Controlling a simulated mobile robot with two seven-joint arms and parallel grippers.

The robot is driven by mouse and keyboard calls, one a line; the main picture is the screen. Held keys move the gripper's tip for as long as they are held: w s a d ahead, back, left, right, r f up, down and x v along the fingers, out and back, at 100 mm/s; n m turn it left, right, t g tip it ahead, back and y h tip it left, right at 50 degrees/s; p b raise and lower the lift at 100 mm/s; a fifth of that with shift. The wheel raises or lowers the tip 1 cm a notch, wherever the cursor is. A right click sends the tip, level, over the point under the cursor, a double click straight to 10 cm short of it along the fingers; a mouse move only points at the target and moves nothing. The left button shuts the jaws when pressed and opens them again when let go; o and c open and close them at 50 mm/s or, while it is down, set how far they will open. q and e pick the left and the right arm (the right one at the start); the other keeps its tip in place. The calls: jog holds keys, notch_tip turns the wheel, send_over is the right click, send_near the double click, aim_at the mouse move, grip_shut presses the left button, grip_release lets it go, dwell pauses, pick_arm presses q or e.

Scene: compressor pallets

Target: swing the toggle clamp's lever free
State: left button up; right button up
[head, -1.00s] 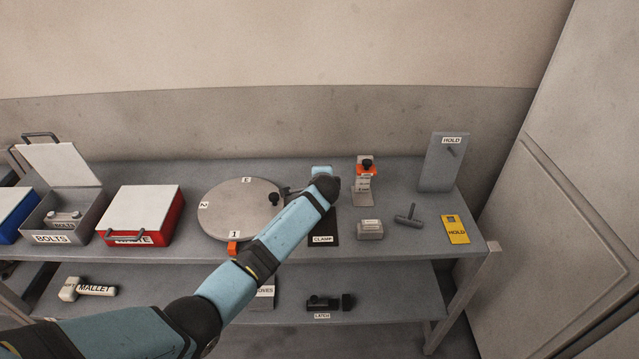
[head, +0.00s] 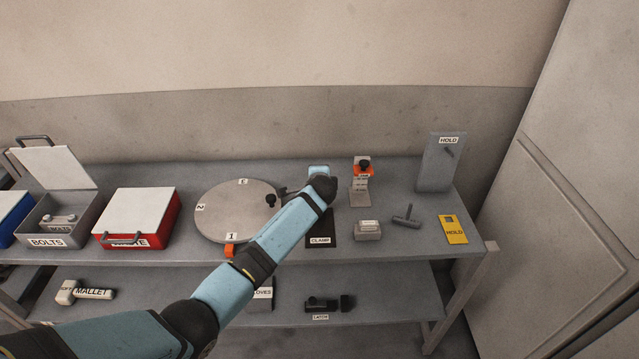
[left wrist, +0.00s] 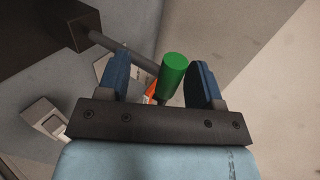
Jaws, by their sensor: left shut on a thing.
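The black plate labelled CLAMP (head: 331,228) lies on the bench top, partly hidden by my left arm. In the left wrist view a green grip (left wrist: 174,72) stands between the two blue fingers of my left gripper (left wrist: 160,68), which is shut on it. A grey rod (left wrist: 118,48) runs from a dark block (left wrist: 72,26) toward the green grip; how they join is hidden. In the head view my wrist covers the gripper and most of the clamp. My right gripper is not in view.
A round turntable (head: 235,208) stands just left of the clamp. To the right are an orange-topped stand (head: 361,185), a grey block (head: 368,231), a T-handle (head: 406,217), a yellow HOLD tag (head: 453,230) and an upright HOLD panel (head: 436,165). A red box (head: 163,222) sits left.

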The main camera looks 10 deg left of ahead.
pick_arm(q)
jog(key=b+v, duration=0.1)
jog(key=v, duration=1.3)
jog(key=shift+w, duration=0.15)
jog(key=s+f+n+h, duration=0.4)
jog(key=s+f, duration=1)
jog(key=s+a+f+n, duration=0.1)
jog(key=s+f+n, duration=0.1)
jog(key=s, duration=0.5)
jog(key=s+a+f+n+h, duration=0.1)
jog(key=s+a+f+n, duration=0.1)
jog(key=s, duration=0.5)
jog(key=s+a+f+n+h, duration=0.1)
jog(key=s+f+n, duration=0.1)
jog(key=s, duration=0.5)
jog(key=shift+s+a+n, duration=0.2)
jog(key=shift+a+n, duration=0.1)
jog(key=shift+n, duration=0.6)
